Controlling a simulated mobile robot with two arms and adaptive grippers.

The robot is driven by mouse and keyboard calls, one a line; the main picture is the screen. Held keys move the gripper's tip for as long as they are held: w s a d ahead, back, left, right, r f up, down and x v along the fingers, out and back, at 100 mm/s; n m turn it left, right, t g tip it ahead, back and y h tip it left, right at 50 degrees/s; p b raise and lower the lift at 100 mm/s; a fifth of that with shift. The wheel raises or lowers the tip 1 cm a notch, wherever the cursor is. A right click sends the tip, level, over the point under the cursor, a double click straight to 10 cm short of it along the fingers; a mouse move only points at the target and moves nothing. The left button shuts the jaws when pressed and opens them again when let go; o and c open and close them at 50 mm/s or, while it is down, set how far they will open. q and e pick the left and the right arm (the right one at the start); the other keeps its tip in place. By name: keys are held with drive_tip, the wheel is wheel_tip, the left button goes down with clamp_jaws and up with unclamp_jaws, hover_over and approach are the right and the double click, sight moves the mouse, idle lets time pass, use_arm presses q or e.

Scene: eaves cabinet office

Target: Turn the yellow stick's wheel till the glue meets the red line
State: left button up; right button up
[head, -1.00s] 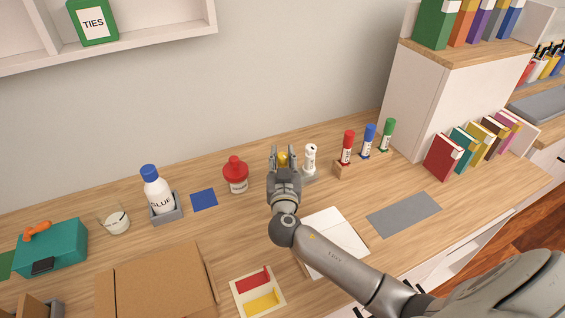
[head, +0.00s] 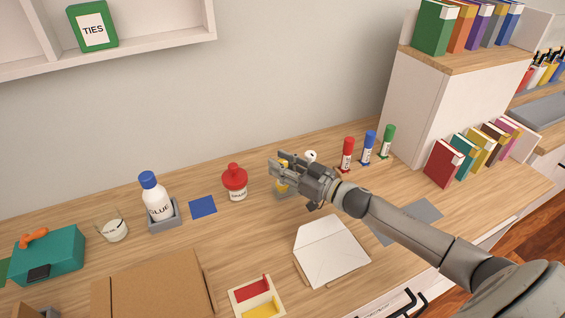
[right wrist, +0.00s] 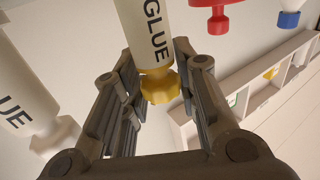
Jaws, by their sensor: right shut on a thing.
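The yellow stick (head: 282,187) stands mostly behind my right gripper in the head view; only a little yellow shows. In the right wrist view its white GLUE barrel (right wrist: 148,35) and yellow wheel (right wrist: 159,86) lie between the two fingers. My right gripper (head: 280,162) comes in from the right, fingers pointing left, shut on the yellow wheel; it also shows in the right wrist view (right wrist: 155,95). The red line and the glue's level are not visible. My left gripper is not in view.
A white stick (head: 310,156) stands close behind my gripper; red (head: 347,153), blue (head: 369,146) and green (head: 387,141) sticks stand right. A red-capped bottle (head: 235,184) is left. An envelope (head: 332,250) lies in front. A blue-capped glue bottle (head: 158,200) stands farther left.

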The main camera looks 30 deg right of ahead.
sight(281, 161)
drive_tip(key=shift+n+g+y+b, duration=0.45)
drive_tip(key=shift+n+g+y, duration=0.55)
drive_tip(key=shift+n+y, duration=0.45)
drive_tip(key=shift+y, duration=0.45)
drive_tip(key=o, duration=1.1)
drive_tip(key=shift+w, duration=0.1)
drive_tip(key=shift+c, duration=0.2)
wheel_tip(281, 161, up, 10)
drive_tip(key=shift+f, duration=0.1)
